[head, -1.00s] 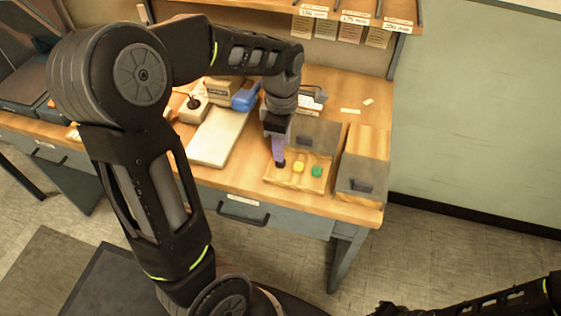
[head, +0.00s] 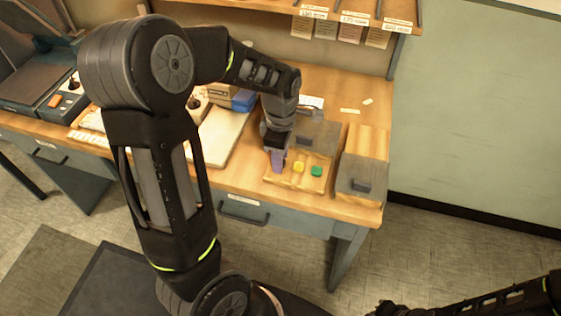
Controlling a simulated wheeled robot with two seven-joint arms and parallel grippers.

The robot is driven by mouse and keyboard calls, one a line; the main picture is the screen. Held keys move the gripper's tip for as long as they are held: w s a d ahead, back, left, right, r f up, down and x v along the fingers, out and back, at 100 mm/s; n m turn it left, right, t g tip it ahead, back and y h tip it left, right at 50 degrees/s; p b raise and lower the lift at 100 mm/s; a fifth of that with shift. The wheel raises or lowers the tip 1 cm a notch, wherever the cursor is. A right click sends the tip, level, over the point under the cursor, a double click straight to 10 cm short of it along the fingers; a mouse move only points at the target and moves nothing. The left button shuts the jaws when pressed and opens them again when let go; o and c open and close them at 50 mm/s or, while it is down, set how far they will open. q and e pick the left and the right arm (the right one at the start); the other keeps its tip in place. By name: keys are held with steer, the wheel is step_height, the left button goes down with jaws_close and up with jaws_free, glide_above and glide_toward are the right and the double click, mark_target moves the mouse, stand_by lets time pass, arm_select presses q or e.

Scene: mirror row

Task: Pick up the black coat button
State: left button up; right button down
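My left gripper (head: 277,160) points down over the left end of a shallow wooden tray (head: 310,187) on the bench. Its purple fingers are down at the tray, and the gap between them is too small to make out. The black coat button is not visible; the fingers cover the left spot in the tray. A yellow button (head: 298,167) and a green button (head: 316,171) lie in the tray to the right of the fingers. My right gripper is out of the picture; only part of that arm shows at the bottom right.
A grey-fronted wooden box (head: 361,172) stands close to the right of the tray. A grey block (head: 318,134) is just behind it. A pale board (head: 222,137) lies to the left, with a blue object (head: 244,100) behind it. The bench top behind the wooden box is mostly clear.

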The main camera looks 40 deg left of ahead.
arm_select(q)
steer(key=shift+c, duration=0.2)
jaws_close()
stand_by(0.3)
step_height(320, 180, up, 10)
stand_by(0.5)
stand_by(0.3)
